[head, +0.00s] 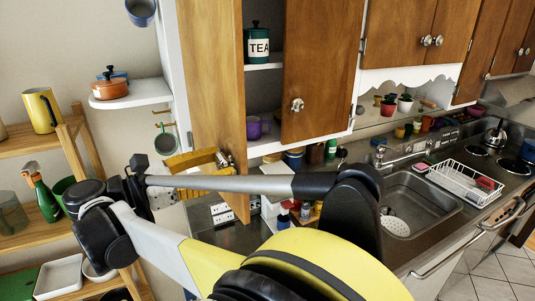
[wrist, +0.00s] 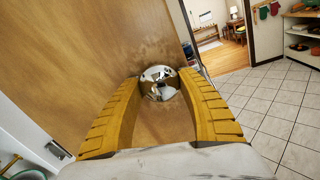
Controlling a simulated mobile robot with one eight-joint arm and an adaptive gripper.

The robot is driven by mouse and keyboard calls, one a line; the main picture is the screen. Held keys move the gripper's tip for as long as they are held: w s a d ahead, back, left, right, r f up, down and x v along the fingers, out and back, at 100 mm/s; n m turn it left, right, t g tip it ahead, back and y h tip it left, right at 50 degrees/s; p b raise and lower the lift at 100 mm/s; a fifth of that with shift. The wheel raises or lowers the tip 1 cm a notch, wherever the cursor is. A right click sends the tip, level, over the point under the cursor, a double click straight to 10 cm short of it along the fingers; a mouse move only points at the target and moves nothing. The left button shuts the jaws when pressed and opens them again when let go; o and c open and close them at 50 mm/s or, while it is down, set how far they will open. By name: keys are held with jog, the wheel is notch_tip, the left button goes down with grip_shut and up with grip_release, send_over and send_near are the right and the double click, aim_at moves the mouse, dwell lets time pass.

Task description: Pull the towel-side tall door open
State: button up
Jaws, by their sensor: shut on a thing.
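The tall wooden door (head: 208,75) on the left of the upper cabinet stands swung out, with the cabinet interior showing beside it. My gripper (head: 212,160), with yellow fingers, is at the lower part of this door and shut on its chrome knob (wrist: 160,83). In the wrist view the knob sits between the two finger ends (wrist: 160,90), against the brown door face (wrist: 100,50). The other tall door (head: 322,65), with its own knob (head: 297,105), stands to the right. A towel cannot be made out clearly in the head view.
A tea canister (head: 257,42) and a purple mug (head: 257,127) stand inside the cabinet. A white wall shelf (head: 132,95) with an orange pot is at left. The sink (head: 420,200) and dish rack (head: 467,182) are at right. The wrist view shows open tiled floor (wrist: 265,100).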

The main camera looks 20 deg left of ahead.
dwell(0.4)
jog(key=o, duration=1.4)
jog(key=shift+s+a, duration=0.1)
jog(key=v, duration=0.7)
jog(key=shift+s+a, duration=0.1)
